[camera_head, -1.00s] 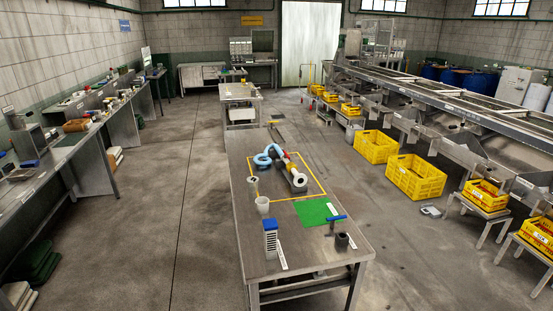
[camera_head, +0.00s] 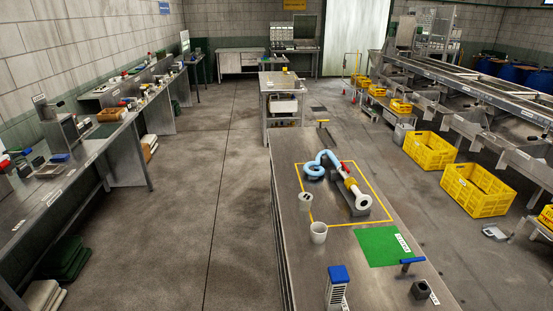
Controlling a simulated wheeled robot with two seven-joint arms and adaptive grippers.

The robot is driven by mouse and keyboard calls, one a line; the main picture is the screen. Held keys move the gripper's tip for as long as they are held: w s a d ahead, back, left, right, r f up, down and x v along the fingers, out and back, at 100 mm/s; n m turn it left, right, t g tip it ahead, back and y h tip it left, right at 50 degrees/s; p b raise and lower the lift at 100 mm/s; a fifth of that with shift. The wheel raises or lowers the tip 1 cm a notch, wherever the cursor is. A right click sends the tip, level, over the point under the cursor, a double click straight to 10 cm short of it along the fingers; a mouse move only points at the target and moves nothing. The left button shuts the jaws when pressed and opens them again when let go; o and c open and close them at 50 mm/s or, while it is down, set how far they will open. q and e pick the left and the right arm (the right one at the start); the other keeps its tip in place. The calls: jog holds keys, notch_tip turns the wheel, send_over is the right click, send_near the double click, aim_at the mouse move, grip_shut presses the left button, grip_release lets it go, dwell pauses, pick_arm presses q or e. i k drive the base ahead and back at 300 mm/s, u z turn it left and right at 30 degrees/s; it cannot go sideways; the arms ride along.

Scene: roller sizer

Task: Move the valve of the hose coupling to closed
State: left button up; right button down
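The hose coupling (camera_head: 354,190) lies on the near metal table (camera_head: 289,209), inside a yellow outlined area. It has a pale round flange at its near end, a yellow band and a red part (camera_head: 346,167), which may be the valve handle; its setting is too small to tell. A light blue hose (camera_head: 317,163) curls from its far end. A dark grey block sits under or beside the coupling. Neither of my grippers is in view.
Yellow crates (camera_head: 477,190) stand on the floor at right. Left of the table, the floor is clear.

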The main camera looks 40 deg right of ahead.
aim_at(344, 168)
jog(key=u, duration=0.15)
jog(key=i, duration=1.3)
jog(key=z, duration=0.15)
